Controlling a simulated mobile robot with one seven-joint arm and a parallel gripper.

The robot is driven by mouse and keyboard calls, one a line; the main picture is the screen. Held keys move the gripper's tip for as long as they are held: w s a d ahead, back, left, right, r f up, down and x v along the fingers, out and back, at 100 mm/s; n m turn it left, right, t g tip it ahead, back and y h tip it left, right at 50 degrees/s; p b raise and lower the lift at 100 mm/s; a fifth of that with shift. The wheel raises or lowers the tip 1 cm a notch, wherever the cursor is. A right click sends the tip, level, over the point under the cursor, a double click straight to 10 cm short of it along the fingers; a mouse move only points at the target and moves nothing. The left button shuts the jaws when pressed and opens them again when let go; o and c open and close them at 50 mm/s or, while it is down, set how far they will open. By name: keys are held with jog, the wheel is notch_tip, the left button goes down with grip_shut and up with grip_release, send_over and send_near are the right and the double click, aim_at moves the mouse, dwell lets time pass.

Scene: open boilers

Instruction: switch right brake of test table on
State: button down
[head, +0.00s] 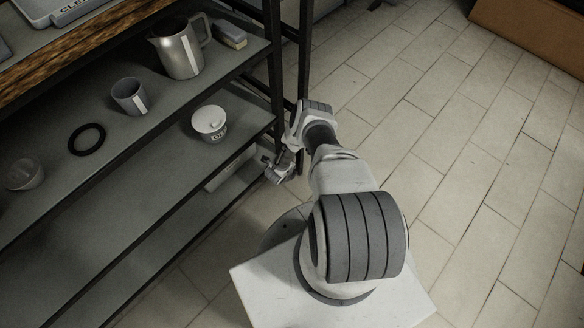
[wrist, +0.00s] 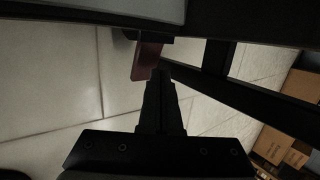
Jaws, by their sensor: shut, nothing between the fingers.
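The test table appears to be the black-framed shelf unit (head: 60,185) on the left of the head view, with a dark frame bar (wrist: 265,105) in the wrist view. A small dull-red tab (wrist: 147,62) hangs below a dark edge in the wrist view; it looks like a brake lever, but I cannot tell for sure. My gripper (wrist: 160,74) is shut and empty, its fingertips close to the tab's lower right side; contact is unclear. In the head view my gripper (head: 278,170) is low, beside the table's right end. No brake is discernible there.
Cardboard boxes (wrist: 285,140) stand at the right in the wrist view. The tiled floor (head: 460,150) on the right is clear.

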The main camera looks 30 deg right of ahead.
jog(key=shift+r, duration=0.1)
jog(key=shift+w+a+r+p, duration=0.15)
jog(key=shift+w+r+p, duration=0.2)
jog(key=shift+r, duration=0.35)
jog(key=shift+w+a+r+p, duration=0.1)
jog(key=shift+w+r+p, duration=0.1)
jog(key=shift+r+p, duration=0.35)
jog(key=shift+r, duration=0.15)
jog(key=r, duration=0.1)
jog(key=w+r+p, duration=0.1)
jog(key=r, duration=0.1)
jog(key=r+p, duration=0.1)
jog(key=shift+w+a+r, duration=0.25)
jog(key=shift+w+a, duration=0.05)
jog(key=shift+w, duration=0.05)
